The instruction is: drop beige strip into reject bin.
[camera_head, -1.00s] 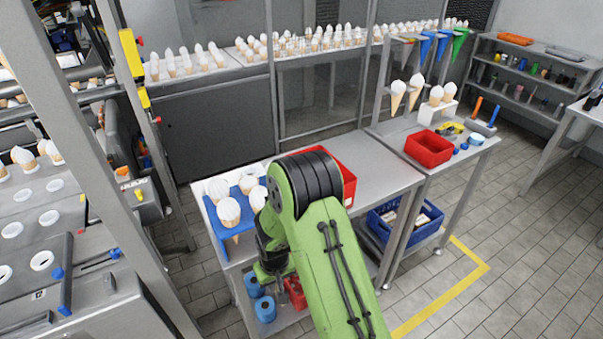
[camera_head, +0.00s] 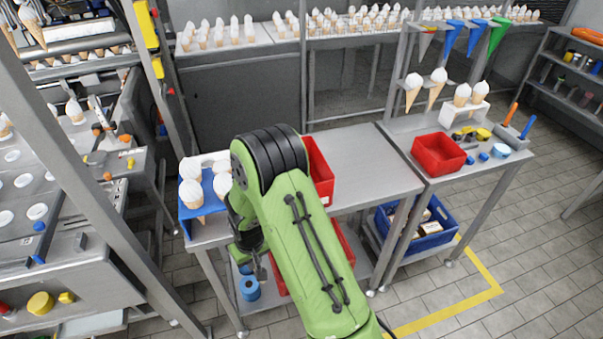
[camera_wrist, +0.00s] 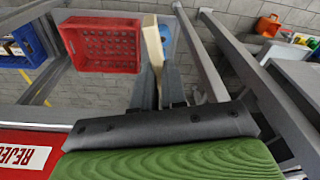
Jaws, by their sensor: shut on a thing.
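My gripper (camera_wrist: 158,85) is shut on a beige strip (camera_wrist: 153,42), which sticks up between the fingers in the wrist view. In the head view my gripper (camera_head: 258,265) is low by the front edge of the table, and the strip cannot be made out. The red reject bin (camera_wrist: 28,150) shows at the lower left of the wrist view, with part of its white label readable. A red bin (camera_head: 320,170) stands on the table in the head view, partly hidden by my arm; it appears to be the same one.
A red crate (camera_wrist: 100,30) is on the lower shelf, beside blue rolls (camera_head: 250,288). A blue cone holder (camera_head: 207,208) stands at the table's left end. Another red bin (camera_head: 438,155) is on the right table, with a blue crate (camera_head: 425,228) below. The table's middle (camera_head: 365,165) is clear.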

